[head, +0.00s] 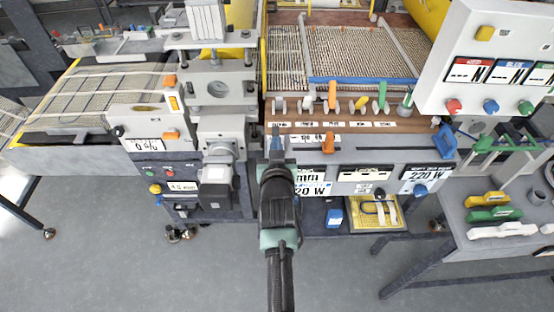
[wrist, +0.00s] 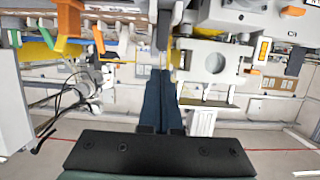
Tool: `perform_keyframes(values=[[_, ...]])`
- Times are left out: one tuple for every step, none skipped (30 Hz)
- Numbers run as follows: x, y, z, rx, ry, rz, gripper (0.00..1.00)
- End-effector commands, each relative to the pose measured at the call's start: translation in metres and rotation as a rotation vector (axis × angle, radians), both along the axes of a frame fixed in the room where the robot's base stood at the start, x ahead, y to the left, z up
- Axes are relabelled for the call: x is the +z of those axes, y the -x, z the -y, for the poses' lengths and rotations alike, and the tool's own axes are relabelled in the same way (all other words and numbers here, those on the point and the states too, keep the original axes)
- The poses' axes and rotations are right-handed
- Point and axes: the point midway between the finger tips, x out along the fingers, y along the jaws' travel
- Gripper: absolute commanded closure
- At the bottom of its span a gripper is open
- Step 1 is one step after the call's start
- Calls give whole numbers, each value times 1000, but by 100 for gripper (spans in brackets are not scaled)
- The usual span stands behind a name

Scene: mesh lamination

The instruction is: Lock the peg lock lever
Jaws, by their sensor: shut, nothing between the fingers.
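A row of small levers stands on the brown board (head: 430,125) of the machine. I cannot tell which is the peg lock lever. My gripper (head: 275,130) is shut and empty, with its blue fingertips over the left end of the board, just below the leftmost grey lever in the picture. In the wrist view the shut fingers (wrist: 162,72) point toward the machine. An orange lever (wrist: 70,18) shows there at upper left. Contact is unclear.
A grey press column (head: 222,135) stands close to the left of my gripper. Another orange handle (head: 328,143) sits on the grey front rail to the right. A white control panel (head: 490,60) is at upper right. A side table (head: 500,240) holds coloured handles. Open floor lies in front.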

Motion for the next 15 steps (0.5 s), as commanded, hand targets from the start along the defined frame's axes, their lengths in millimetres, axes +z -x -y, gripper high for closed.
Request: perform_keyframes(values=[[2,7,0,0,-1,1,100],[4,10,0,0,-1,2,100],[6,15,0,0,-1,0,100],[9,18,0,0,-1,1,100],[11,22,0,0,0,1,100],[14,27,0,0,-1,1,100],[15,30,0,0,-1,1,100],[17,34,0,-1,-2,0,100],[20,39,0,-1,-2,1,100],[22,42,0,0,-1,0,100],[24,45,0,0,-1,1,100],[26,49,0,0,0,1,100],[27,52,0,0,0,0,100],[29,54,0,0,0,0,100],[31,57,0,0,0,0,100]])
